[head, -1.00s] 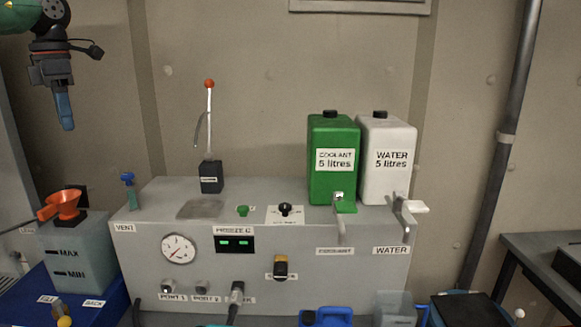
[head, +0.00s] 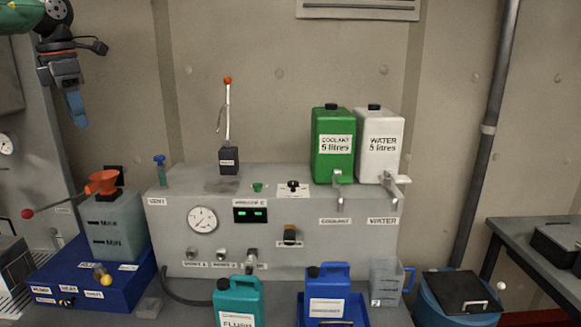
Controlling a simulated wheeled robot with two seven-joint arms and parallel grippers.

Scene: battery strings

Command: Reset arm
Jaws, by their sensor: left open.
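My left gripper (head: 77,108) hangs at the upper left of the head view, on the arm that comes in from the left edge. Its blue fingers point down and hold nothing that I can see. It is in the air in front of the wall, above the blue unit and clear of the bench. The fingers overlap from this angle, so the gap between them is hard to see. My right gripper is not in view.
The grey console (head: 290,240) carries a green coolant tank (head: 333,165), a white water tank (head: 379,160) and an upright lever (head: 228,115). A teal jug (head: 238,302) and blue jug (head: 327,290) stand in front.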

